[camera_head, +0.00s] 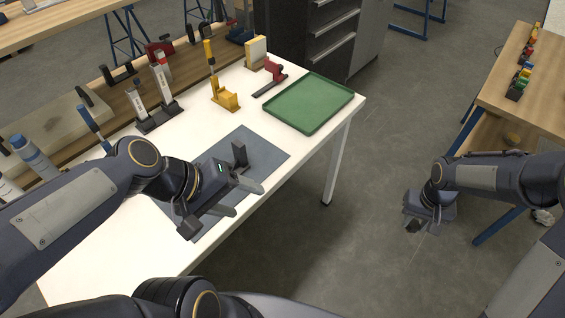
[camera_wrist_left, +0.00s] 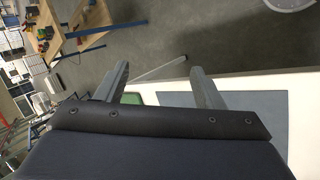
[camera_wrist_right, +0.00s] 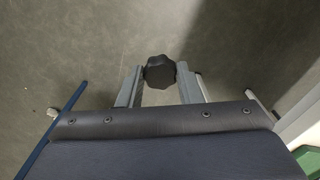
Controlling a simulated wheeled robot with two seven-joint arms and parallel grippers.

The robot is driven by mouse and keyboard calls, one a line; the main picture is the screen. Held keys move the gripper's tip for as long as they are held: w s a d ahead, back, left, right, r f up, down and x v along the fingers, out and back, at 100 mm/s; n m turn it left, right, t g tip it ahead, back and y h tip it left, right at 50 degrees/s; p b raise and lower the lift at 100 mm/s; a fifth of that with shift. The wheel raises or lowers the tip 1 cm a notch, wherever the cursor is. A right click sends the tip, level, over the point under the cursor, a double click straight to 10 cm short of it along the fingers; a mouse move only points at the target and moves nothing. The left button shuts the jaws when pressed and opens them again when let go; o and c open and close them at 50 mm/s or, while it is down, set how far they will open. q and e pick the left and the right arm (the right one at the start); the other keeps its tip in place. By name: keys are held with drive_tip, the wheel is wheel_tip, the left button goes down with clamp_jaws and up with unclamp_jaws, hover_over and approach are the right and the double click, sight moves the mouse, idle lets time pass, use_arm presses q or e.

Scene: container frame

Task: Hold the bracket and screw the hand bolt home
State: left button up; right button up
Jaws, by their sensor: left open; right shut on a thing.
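A dark bracket (camera_head: 240,155) with an upright plate stands on the grey mat (camera_head: 270,157) on the white table; its lower part is partly hidden behind my left gripper. My left gripper (camera_head: 248,198) is open and empty over the near edge of the mat, apart from the bracket. In the left wrist view its fingers (camera_wrist_left: 158,82) are spread with nothing between them. My right gripper (camera_head: 412,224) is off the table, above the floor at the right. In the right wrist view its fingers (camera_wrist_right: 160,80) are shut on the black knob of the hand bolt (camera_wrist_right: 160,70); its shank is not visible.
A green tray (camera_head: 310,103) lies at the table's far right corner. A wooden bench (camera_head: 530,90) is at the right. Open floor lies between the tables.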

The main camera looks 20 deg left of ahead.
use_arm(q)
drive_tip(key=w+a+f+n+t+h+b, duration=0.25)
drive_tip(key=w+f+n, duration=0.25)
drive_tip(key=w+n, duration=0.35)
use_arm(e)
wheel_tip(320, 180, down, 4)
drive_tip(key=shift+w+r, duration=0.1)
drive_tip(key=shift+r, duration=0.15)
drive_tip(key=shift+f+b, duration=0.45)
drive_tip(key=shift+f, duration=0.1)
use_arm(q)
drive_tip(key=n+t+y+b, duration=0.2)
drive_tip(key=n+t+y, duration=0.25)
drive_tip(key=n, duration=1.15)
approach(237, 153)
drive_tip(key=shift+s+a+f+h, duration=0.15)
drive_tip(key=shift+a+f+h, duration=0.15)
drive_tip(key=shift+f, duration=0.05)
use_arm(e)
drive_tip(key=shift+f, duration=0.75)
use_arm(q)
drive_tip(key=shift+t, duration=0.3)
drive_tip(key=x, duration=0.7)
drive_tip(key=shift+d, duration=0.1)
use_arm(e)
drive_tip(key=shift+f, duration=0.1)
use_arm(q)
drive_tip(key=shift+s, duration=0.1)
